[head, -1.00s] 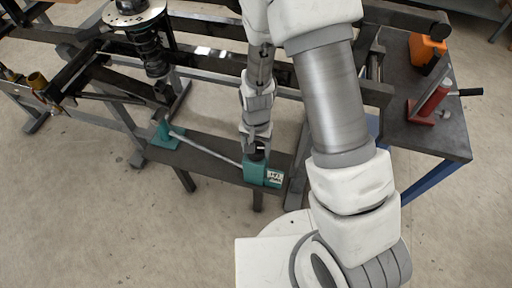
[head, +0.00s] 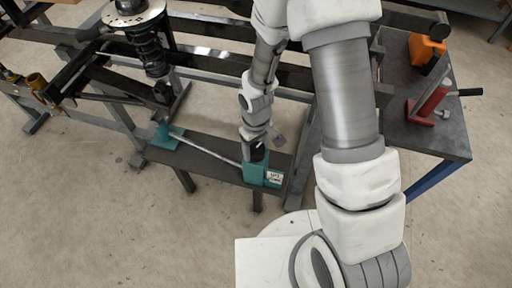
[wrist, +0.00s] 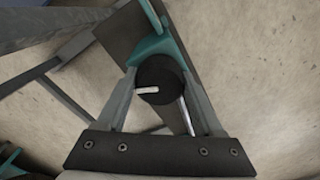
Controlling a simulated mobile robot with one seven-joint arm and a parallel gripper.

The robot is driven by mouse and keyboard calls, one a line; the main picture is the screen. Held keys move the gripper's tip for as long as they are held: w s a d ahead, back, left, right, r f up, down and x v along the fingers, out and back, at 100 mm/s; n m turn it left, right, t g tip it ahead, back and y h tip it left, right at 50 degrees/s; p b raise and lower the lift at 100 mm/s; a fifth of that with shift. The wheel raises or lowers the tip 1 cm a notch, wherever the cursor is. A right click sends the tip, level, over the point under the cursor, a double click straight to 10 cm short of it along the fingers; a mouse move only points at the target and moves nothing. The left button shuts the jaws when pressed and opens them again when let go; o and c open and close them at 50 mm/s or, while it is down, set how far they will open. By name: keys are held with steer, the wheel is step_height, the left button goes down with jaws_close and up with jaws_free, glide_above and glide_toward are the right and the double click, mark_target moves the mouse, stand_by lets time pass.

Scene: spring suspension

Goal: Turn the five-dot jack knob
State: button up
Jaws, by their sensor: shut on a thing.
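The jack is a teal block (head: 253,174) at the right end of a dark bench plate, with a white marked label (head: 274,177) on its front; I cannot count the marks. Its black round knob (wrist: 168,88) has a white pointer line, which lies roughly level and points left in the wrist view. My gripper (wrist: 160,78) is shut on the knob, with one finger on each side. In the head view my gripper (head: 257,143) comes down from above onto the block and mostly hides the knob.
A metal rod (head: 205,149) runs from the jack to a teal bracket (head: 165,138) at the plate's left. A black spring strut (head: 150,55) stands behind on a dark frame. A grey table (head: 440,138) at right bears a red tool (head: 430,104) and an orange object (head: 426,48).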

mark_target(256, 148)
steer(key=n, duration=0.4)
steer(key=shift+n+p, duration=0.3)
steer(key=shift+n, duration=0.1)
stand_by(0.4)
steer(key=o, duration=1.4)
step_height(256, 148, up, 18)
steer(key=p, duration=0.5)
steer(key=shift+f+p, duration=0.25)
steer(key=shift+p, duration=0.15)
